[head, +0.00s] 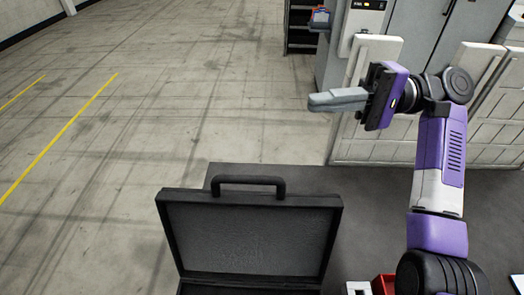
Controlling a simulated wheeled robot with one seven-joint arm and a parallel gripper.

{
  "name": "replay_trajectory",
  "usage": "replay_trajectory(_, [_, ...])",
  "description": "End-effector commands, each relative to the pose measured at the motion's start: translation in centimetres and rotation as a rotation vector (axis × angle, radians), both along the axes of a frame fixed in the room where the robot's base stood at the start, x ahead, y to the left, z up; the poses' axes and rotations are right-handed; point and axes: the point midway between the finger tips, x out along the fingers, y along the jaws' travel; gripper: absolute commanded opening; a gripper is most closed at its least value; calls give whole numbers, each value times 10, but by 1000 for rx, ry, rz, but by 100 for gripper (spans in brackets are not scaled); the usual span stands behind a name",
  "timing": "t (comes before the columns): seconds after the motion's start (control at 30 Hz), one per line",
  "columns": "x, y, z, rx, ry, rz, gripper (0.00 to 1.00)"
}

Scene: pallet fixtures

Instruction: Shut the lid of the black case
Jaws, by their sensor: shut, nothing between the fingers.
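The black case (170,234) stands open on a dark grey surface at the bottom centre of the head view. Its lid (245,240) is raised, with the grey lining facing me and a black handle (248,181) along its top edge. Only a sliver of the case's lower part shows; the rest is cut off by the bottom edge of the picture. My gripper (318,102) is to the upper right of the lid in the picture, apart from it. Its grey fingers point left, are together and hold nothing.
The dark surface (372,200) is bare behind and right of the case. A red item (383,285) and a white item (358,289) lie at the bottom edge. White panels (375,145) and grey cabinets (415,35) stand behind my arm. Open concrete floor (150,110) lies left.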

Motion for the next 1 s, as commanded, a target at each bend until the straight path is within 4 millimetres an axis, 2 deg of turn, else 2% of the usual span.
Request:
replay_trajectory(0.43, [0, 0, -34, 0, 0, 0, 0])
replay_trajectory(0.8, [0, 0, -90, 0, 0, 0, 0])
replay_trajectory(1.0, [0, 1, -101, 0, 0, 0, 0])
